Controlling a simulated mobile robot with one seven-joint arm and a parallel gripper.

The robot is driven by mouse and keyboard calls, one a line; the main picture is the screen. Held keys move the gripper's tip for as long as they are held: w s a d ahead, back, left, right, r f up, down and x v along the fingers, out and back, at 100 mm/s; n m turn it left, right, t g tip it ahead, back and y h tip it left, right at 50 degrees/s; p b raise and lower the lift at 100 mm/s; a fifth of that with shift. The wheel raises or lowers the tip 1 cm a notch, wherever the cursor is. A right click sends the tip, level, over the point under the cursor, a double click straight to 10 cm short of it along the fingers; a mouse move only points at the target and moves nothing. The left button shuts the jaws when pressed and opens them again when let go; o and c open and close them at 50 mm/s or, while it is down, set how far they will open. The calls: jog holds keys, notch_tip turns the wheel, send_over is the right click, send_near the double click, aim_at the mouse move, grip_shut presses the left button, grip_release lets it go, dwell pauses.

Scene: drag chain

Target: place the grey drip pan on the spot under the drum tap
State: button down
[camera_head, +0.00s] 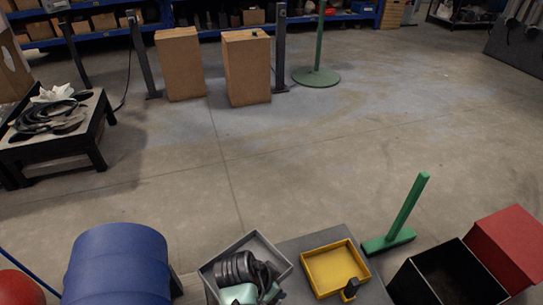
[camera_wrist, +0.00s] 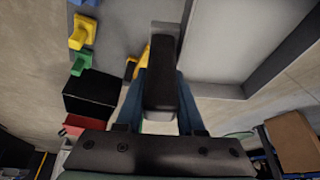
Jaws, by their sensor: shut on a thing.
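The grey drip pan (camera_head: 272,248) is at the bottom centre of the head view, partly covered by my dark wrist and gripper (camera_head: 262,284). In the wrist view the pan (camera_wrist: 285,62) fills the upper right, and its black handle (camera_wrist: 160,60) stands between my blue fingers (camera_wrist: 160,105). My gripper is shut on this handle. The blue drum (camera_head: 116,262) lies to the left of the pan in the head view, with a gap between them. I cannot make out the drum's tap or the spot under it. Whether the pan touches the grey surface below is unclear.
A yellow tray (camera_head: 359,258) with a black handle sits on a grey surface (camera_head: 312,239) right of the pan. Further right are a green T-shaped piece (camera_head: 405,212), an open black box (camera_head: 412,284) and a red box (camera_head: 507,242). A red ball (camera_head: 14,289) is far left.

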jog(key=r+n+y+p, duration=0.1)
jog(key=r+n, duration=0.2)
jog(key=r, duration=0.1)
jog(key=s+r+n+t+y+p, duration=0.1)
jog(key=r+n, duration=0.2)
jog(key=r, duration=0.1)
jog(key=s+r+n+y+p, duration=0.1)
jog(key=r+n+p, duration=0.1)
jog(key=r+n, duration=0.1)
jog(key=shift+a+r+n+t, duration=0.3)
jog(key=shift+a+r, duration=0.05)
jog(key=shift+r, duration=0.05)
jog(key=w+r+p+v, duration=0.1)
jog(key=w+p+v, duration=0.2)
jog(key=p+v, duration=1.4)
jog(key=w+d+r+p+v, duration=0.1)
jog(key=w+p+v, duration=0.2)
jog(key=p+v, duration=1.4)
jog(key=r+p, duration=0.1)
jog(key=p, duration=0.2)
jog(key=shift+p, duration=0.3)
